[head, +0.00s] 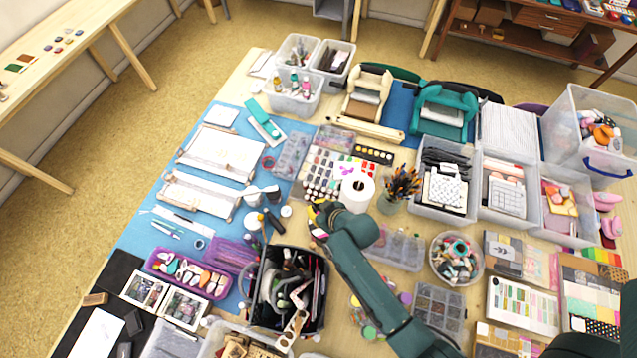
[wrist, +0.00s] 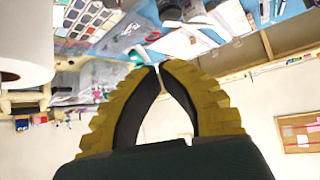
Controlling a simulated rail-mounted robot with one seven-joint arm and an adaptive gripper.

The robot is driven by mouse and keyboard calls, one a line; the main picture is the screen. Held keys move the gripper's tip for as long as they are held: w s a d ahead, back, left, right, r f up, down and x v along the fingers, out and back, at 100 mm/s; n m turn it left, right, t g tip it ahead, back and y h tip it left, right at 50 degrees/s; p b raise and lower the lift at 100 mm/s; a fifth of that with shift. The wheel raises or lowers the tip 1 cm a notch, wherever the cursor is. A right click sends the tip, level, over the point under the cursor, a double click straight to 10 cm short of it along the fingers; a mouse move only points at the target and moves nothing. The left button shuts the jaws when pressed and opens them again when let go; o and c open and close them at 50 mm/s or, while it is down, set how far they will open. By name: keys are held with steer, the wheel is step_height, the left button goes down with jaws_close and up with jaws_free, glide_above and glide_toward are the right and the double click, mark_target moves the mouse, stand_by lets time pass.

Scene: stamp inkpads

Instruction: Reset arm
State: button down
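My gripper (head: 318,217) is above the crowded craft table, beside the white paper roll (head: 356,192). In the wrist view my gripper (wrist: 158,66) shows two yellow ribbed fingers with black inner pads. Their tips come together, with a slim empty gap between the pads lower down. Nothing is held. The paper roll is at the left edge of the wrist view (wrist: 26,45), apart from the fingers. My dark green arm reaches in from the lower right of the head view and hides part of the table.
A black bin of tools (head: 288,290) stands just below my gripper. A cup of pencils (head: 390,203) stands to the right of the roll. Clear tubs (head: 447,180) line the right side. Another wooden table (head: 75,25) is at upper left, with open floor between.

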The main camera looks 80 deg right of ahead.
stand_by(0.3)
